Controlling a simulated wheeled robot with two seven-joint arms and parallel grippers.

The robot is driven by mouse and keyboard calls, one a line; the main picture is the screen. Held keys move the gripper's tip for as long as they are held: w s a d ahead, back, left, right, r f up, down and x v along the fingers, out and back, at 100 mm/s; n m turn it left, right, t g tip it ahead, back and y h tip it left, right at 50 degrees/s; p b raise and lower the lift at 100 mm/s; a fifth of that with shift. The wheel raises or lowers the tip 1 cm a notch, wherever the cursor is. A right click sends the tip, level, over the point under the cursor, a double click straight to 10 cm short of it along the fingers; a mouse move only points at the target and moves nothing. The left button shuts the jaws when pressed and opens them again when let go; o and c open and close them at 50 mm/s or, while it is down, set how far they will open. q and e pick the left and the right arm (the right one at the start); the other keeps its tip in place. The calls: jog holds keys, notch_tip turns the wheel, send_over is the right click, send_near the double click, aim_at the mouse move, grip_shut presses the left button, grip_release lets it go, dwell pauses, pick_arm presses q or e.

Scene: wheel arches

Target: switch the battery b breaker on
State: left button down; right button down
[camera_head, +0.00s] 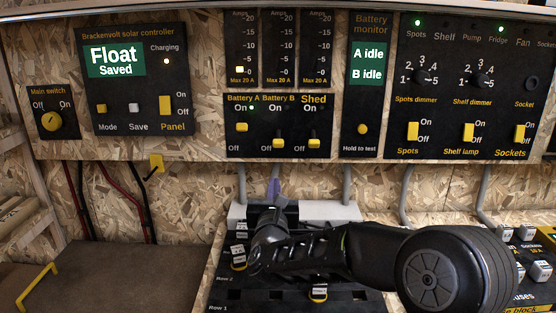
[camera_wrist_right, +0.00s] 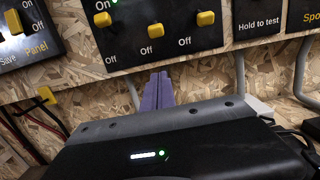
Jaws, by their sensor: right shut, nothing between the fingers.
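The battery b breaker (camera_head: 279,143) is the middle yellow toggle on the black breaker panel (camera_head: 262,113). It sits low, at Off, and also shows in the right wrist view (camera_wrist_right: 155,30). The Battery A toggle (camera_head: 242,127) on its left is up at On with a green light. The Shed toggle (camera_head: 314,143) on its right is down at Off. My right gripper (camera_head: 273,186) is shut and empty, its purple fingers pointing up just below the panel. In the right wrist view the fingertips (camera_wrist_right: 159,76) are below the battery b breaker, apart from it. My left gripper is out of view.
The battery monitor (camera_head: 367,90) reads "A idle, B idle". Grey conduits (camera_head: 347,184) run down the chipboard wall. A fuse board (camera_head: 240,299) lies below my right arm.

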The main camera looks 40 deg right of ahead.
aim_at(278, 138)
jog(key=shift+w+d, duration=0.1)
jog(key=w+d+r+p, duration=0.1)
jog(key=w, duration=0.1)
jog(key=w+d+r, duration=0.2)
jog(key=w+d+r+p, duration=0.1)
jog(key=w, duration=0.1)
jog(key=shift+w+d+r+p, duration=0.2)
jog(key=shift+d+r+p, duration=0.1)
jog(key=shift+d+p, duration=0.1)
dwell(0.4)
